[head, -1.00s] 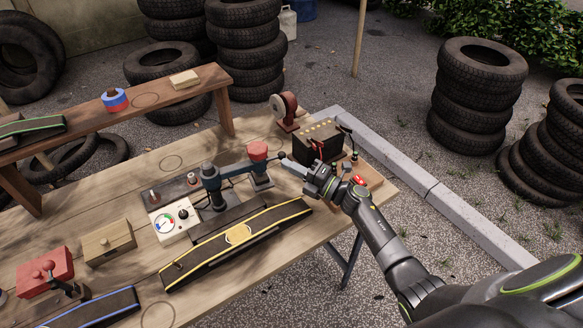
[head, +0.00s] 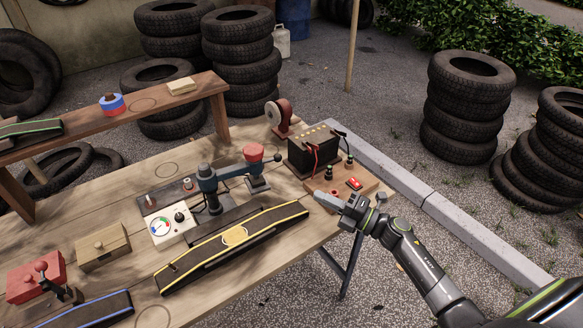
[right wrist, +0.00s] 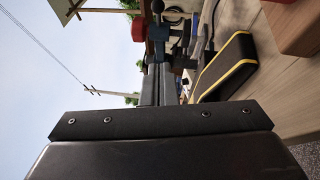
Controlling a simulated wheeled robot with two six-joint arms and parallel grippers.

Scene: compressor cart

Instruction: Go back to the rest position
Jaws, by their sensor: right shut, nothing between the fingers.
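My right gripper (head: 328,200) is shut and empty. It hangs above the table's front right corner, just in front of the wooden block with the battery. In the right wrist view its dark body fills the lower middle. The blue-grey compressor device (head: 209,182) with a red cap (head: 253,153) stands on the table (head: 130,192), left of the gripper and apart from it. It also shows in the right wrist view (right wrist: 160,32). My left gripper is not in view.
A black battery (head: 312,150) stands behind my right gripper, with a red switch (head: 354,183) nearby. A yellow-edged black ramp (head: 200,258) lies to the left. Paving at the right is open.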

